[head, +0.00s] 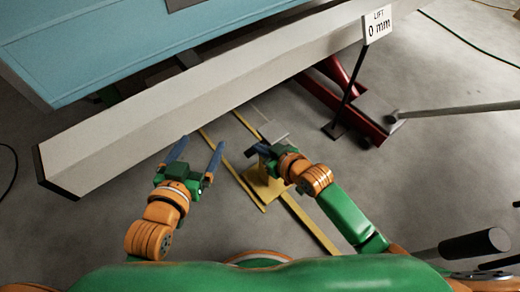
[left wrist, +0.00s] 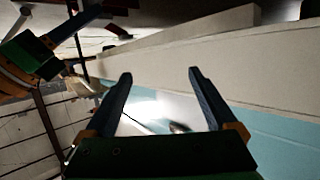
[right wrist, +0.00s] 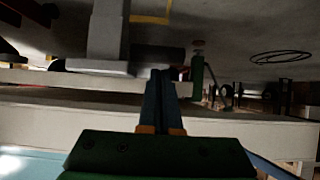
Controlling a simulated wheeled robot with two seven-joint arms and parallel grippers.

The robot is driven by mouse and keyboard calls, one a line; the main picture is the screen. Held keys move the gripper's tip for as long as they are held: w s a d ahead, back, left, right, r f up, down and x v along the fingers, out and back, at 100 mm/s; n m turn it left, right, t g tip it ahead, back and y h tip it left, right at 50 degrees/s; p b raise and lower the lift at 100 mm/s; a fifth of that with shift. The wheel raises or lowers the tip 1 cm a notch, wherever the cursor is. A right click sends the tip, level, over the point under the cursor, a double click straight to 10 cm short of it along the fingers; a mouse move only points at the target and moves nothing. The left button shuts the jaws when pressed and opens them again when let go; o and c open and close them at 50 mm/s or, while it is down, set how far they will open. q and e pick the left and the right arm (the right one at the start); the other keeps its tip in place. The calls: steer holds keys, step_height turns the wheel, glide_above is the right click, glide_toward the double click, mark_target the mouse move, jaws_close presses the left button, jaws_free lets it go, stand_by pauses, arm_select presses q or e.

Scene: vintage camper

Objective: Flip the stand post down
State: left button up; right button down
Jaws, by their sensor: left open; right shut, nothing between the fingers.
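The stand shows in the head view as a yellow base plate (head: 262,192) on the floor with a flat grey top plate (head: 273,131). In the right wrist view, which looks upside down, its grey post (right wrist: 107,30) ends in that wide plate. The post looks upright. My right gripper (head: 255,150) is shut and empty. Its fingertips (right wrist: 160,75) are close beside the stand head; I cannot tell whether they touch. The right hand hides much of the post in the head view. My left gripper (head: 196,145) is open and empty, left of the stand, near the beam.
A long pale beam (head: 200,95) runs below the blue camper body (head: 130,35). A red jack (head: 350,105) with a long grey handle (head: 450,109) stands right, beside a "LIFT 0 mm" sign (head: 378,24). Yellow strips mark the floor.

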arm_select(q)
steer(key=shift+w+d+r+t, duration=0.2)
steer(key=shift+r+t, duration=0.15)
steer(key=shift+r, duration=0.3)
steer(key=shift+w+d+r+t, duration=0.1)
steer(key=shift+w+r+t, duration=0.1)
steer(key=shift+r+t, duration=0.3)
arm_select(e)
steer(key=shift+f, duration=0.2)
arm_select(q)
steer(key=shift+r, duration=0.1)
